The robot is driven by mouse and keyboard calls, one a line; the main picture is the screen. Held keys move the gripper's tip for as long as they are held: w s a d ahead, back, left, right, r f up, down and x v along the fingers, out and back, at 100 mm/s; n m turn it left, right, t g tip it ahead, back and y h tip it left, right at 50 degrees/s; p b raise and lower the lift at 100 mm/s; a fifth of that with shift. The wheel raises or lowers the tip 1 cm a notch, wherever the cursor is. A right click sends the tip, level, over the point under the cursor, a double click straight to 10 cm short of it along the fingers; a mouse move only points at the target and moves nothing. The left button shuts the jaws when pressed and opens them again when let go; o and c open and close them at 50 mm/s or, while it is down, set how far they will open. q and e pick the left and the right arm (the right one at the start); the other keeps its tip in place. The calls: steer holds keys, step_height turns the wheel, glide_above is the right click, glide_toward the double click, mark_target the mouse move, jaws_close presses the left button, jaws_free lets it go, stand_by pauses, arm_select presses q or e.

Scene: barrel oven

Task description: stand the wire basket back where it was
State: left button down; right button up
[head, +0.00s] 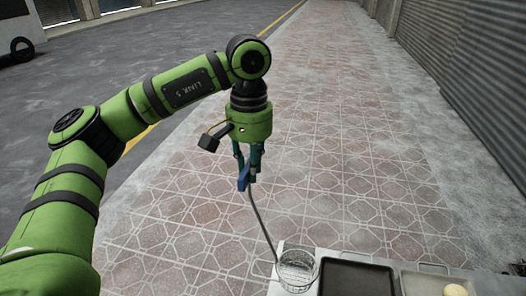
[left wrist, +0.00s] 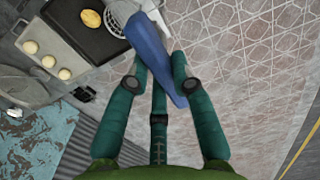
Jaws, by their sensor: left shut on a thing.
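The wire basket (head: 297,268) is at the bottom of the head view, at the left end of the pale counter. Its thin grey handle rod rises to a blue grip (head: 244,178). My left gripper (head: 248,172) points down, shut on the blue grip. In the left wrist view the blue grip (left wrist: 152,52) lies between the fingers, and part of the basket (left wrist: 118,14) shows beyond it, cut by the top edge. I cannot tell whether the basket rests on the counter or hangs just above it. My right gripper is not in view.
A lighter tray (head: 424,283) with pale buns (head: 454,290) is further right. Paved ground lies beyond the counter, with a shuttered wall (head: 470,85) at right.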

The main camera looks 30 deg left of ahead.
mark_target(251, 198)
arm_select(q)
steer(key=shift+s+f, duration=0.25)
steer(key=shift+s, duration=0.15)
steer(key=shift+s+f+b, duration=0.2)
steer(key=shift+f+b, duration=0.05)
steer(key=shift+b, duration=0.25)
steer(key=shift+f, duration=0.35)
steer(key=f+b, duration=0.2)
steer(key=f, duration=0.1)
steer(key=shift+w+f+b, duration=0.3)
steer(key=shift+b, duration=0.1)
step_height(251, 198, down, 3)
steer(key=shift+r+b, duration=0.1)
steer(key=shift+b, duration=1)
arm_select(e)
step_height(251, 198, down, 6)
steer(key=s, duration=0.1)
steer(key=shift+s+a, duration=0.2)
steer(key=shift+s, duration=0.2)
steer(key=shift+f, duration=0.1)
